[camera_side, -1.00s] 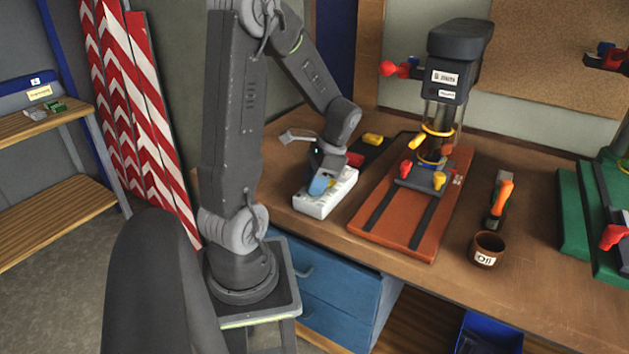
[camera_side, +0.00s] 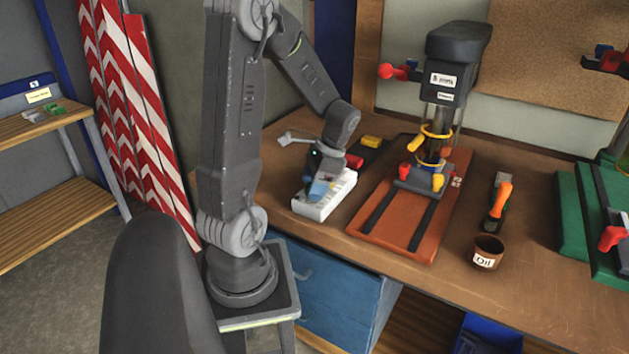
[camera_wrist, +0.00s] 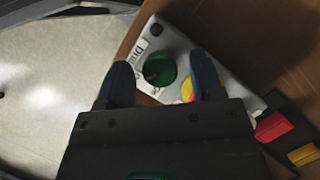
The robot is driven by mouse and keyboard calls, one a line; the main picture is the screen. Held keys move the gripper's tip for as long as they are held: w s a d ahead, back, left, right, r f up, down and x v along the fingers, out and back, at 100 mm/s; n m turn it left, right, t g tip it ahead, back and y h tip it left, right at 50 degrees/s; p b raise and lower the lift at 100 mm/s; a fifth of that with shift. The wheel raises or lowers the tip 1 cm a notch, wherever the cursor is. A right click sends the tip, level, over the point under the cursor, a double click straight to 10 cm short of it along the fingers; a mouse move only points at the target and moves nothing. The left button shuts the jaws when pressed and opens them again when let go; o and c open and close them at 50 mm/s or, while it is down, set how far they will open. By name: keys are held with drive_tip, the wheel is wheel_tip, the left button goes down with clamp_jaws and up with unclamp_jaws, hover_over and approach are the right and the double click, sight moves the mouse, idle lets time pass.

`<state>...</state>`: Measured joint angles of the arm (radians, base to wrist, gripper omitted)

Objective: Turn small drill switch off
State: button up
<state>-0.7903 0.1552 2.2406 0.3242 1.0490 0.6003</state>
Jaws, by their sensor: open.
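A white switch box (camera_side: 335,202) lies on the brown workbench, left of the small drill (camera_side: 441,95). In the wrist view the box (camera_wrist: 208,62) has a partly readable label (camera_wrist: 147,45) starting with "Drill", a round green knob (camera_wrist: 160,69) and a yellow and red part (camera_wrist: 187,89). My gripper (camera_wrist: 161,62) is open and empty, its two blue fingers on either side of the green knob. In the side view my gripper (camera_side: 318,187) is at the box and hides part of its top. I cannot tell whether the fingers touch the knob.
A black strip with a red button (camera_side: 354,161) and a yellow button (camera_side: 371,142) sits behind the box. The drill's orange base (camera_side: 395,245) is close on the right.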

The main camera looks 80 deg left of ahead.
drive_tip(key=v, duration=1.4)
drive_tip(key=shift+s, duration=0.1)
drive_tip(key=s+d+r+t, duration=0.1)
drive_tip(key=d+t, duration=0.4)
drive_tip(key=d, duration=0.6)
drive_tip(key=s+d+t, duration=0.2)
drive_tip(key=d+t, duration=0.3)
drive_tip(key=d, duration=0.7)
drive_tip(key=shift+d+r, duration=0.15)
drive_tip(key=shift+r, duration=0.2)
